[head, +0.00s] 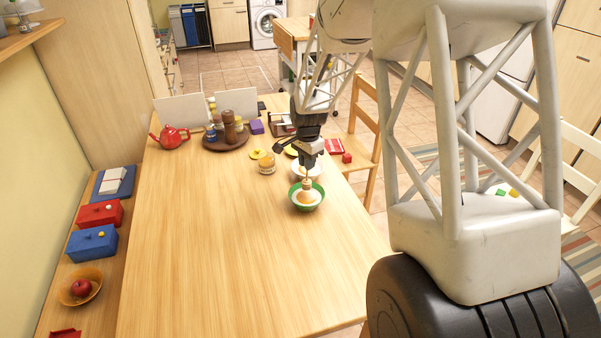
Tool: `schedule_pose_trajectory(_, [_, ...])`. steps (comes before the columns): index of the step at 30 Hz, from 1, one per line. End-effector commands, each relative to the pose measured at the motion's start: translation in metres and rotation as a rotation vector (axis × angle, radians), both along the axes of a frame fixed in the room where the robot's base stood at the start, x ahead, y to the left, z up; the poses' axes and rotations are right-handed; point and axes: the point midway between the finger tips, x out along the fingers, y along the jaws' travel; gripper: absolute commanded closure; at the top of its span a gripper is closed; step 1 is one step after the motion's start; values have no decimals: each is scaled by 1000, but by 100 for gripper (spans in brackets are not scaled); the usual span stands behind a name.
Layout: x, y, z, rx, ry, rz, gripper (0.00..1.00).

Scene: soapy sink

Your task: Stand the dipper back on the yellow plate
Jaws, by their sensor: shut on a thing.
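My gripper (308,168) points down over the table's right side. It is shut on the dipper (307,185), a thin pale wooden handle with a wider head at its lower end. The dipper's head is at a green bowl (318,203); I cannot tell whether it touches the contents. Behind the bowl, to the left, a small yellow plate (256,154) lies flat on the table. Another yellow item (290,151) shows beside my gripper, partly hidden by it.
A glass jar with amber contents (267,164) stands next to the yellow plate. A white bowl (314,171) is just behind the green one. A round brown tray (225,143) with bottles and a red teapot (170,137) stand farther back. The table's (220,240) front and left are clear.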

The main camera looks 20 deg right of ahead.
Motion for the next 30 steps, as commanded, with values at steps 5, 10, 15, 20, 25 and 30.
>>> schedule_pose_trajectory(5, [15,-2,2,0,0,0,100])
schedule_pose_trajectory(10, [42,-6,7,0,0,-1,100])
schedule_pose_trajectory(15, [76,-10,13,0,0,-2,100])
schedule_pose_trajectory(20, [110,-15,19,0,0,-3,100])
schedule_pose_trajectory(25, [145,-20,25,0,0,-4,100])
schedule_pose_trajectory(30, [178,-24,30,0,0,-5,100])
